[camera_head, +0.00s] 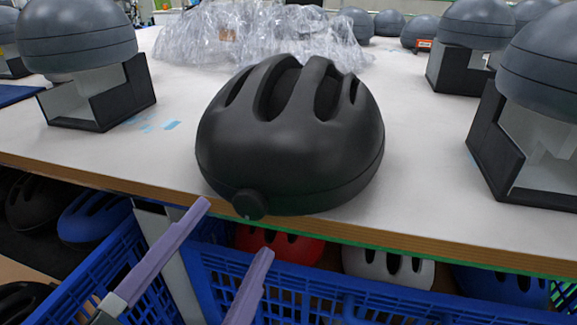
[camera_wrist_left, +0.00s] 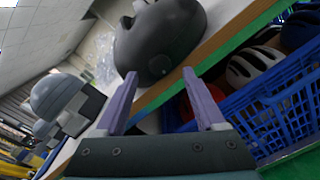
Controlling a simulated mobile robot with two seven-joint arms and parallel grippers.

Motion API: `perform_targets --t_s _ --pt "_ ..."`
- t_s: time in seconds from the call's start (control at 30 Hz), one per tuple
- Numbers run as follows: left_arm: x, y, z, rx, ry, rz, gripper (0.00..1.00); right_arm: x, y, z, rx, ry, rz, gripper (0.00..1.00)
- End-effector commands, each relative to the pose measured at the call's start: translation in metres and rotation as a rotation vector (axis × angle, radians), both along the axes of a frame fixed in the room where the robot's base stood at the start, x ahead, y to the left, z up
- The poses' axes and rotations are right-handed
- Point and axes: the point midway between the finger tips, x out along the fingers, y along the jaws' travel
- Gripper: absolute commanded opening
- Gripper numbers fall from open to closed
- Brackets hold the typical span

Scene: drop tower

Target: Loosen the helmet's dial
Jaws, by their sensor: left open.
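A black helmet (camera_head: 290,140) with long vents sits upright on the white table, its near edge at the table's front edge. Its round black dial (camera_head: 249,204) sticks out low at the front left, over the table's edge. My left gripper (camera_head: 236,228) has two purple fingers, open and empty, below and in front of the dial. In the left wrist view, the open fingers (camera_wrist_left: 160,98) point toward the helmet (camera_wrist_left: 162,40), with the dial (camera_wrist_left: 159,66) beyond them. The fingers look apart from the dial. My right gripper is not in view.
Grey dome headforms on black stands (camera_head: 95,100) flank the helmet on the table (camera_head: 420,150). Crumpled clear plastic (camera_head: 255,35) lies behind it. Below the table edge, blue crates (camera_head: 350,300) stand close under my left gripper, with red, white and blue helmets behind them.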

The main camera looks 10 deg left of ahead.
Motion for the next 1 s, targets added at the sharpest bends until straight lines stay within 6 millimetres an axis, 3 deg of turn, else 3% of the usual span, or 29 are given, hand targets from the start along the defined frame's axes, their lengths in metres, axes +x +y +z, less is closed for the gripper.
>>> perform_targets --t_s 0.1,0.33,0.87,1.0 --pt "-0.027 0.001 -0.002 0.002 0.005 -0.003 0.72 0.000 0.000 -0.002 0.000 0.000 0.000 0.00" --pt "-0.058 0.004 -0.001 0.001 0.001 -0.002 0.72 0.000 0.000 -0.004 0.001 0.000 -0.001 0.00" --pt "-0.062 0.004 0.001 0.001 -0.001 -0.002 0.72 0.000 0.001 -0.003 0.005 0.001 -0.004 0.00" --pt "-0.056 -0.010 0.030 0.089 -0.016 -0.072 0.72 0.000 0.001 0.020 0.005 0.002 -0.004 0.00"
